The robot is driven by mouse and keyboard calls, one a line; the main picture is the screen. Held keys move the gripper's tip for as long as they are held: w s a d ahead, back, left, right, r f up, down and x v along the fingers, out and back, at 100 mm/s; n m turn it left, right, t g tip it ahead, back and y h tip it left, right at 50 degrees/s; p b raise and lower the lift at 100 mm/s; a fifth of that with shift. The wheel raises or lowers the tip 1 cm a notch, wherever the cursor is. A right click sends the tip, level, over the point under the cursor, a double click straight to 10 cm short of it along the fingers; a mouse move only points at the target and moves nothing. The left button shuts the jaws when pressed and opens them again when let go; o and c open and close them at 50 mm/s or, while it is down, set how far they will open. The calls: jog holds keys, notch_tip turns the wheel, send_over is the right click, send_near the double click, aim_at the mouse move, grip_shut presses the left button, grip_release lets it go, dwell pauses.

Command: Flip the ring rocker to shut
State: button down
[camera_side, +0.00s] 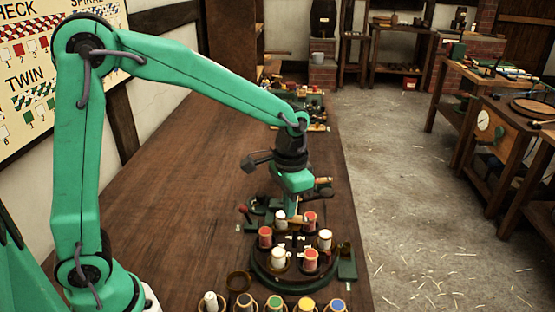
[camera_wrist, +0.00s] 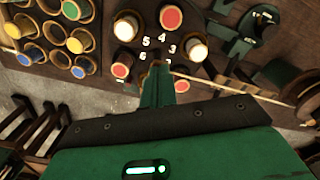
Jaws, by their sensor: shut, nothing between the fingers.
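My gripper (camera_side: 291,213) points down over the back part of a round dark turntable (camera_side: 268,285). In the wrist view its green fingers (camera_wrist: 158,72) are together and empty, over the turntable's numbered middle. Red-topped and white-topped bobbins stand around the turntable, such as a red one (camera_side: 265,237) and a white one (camera_side: 325,240). A dark green fixture (camera_wrist: 250,25) with small white labels lies to the upper right of the fingers in the wrist view. I cannot tell which part is the ring rocker, or its position.
A row of holders with coloured bobbins (camera_side: 306,306) stands along the near edge. A small green box (camera_side: 347,264) is right of the turntable. A red-knobbed lever (camera_side: 244,210) is to its back left. A thin pale rod (camera_wrist: 235,88) crosses beside my fingers. The table's left is clear.

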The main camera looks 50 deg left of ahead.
jog(key=shift+f, duration=0.3)
jog(key=shift+r, duration=0.15)
notch_tip(320, 180, up, 8)
dwell(1.4)
jog(key=s+a+r+n+t, duration=0.1)
jog(key=s+a, duration=0.3)
jog(key=s, duration=0.4)
jog(key=s+a+r+n+t, duration=0.1)
jog(key=s+a+t, duration=0.3)
jog(key=s, duration=0.4)
jog(key=shift+s+r+n+t, duration=0.3)
jog(key=shift+s+n, duration=0.1)
jog(key=shift+n, duration=0.1)
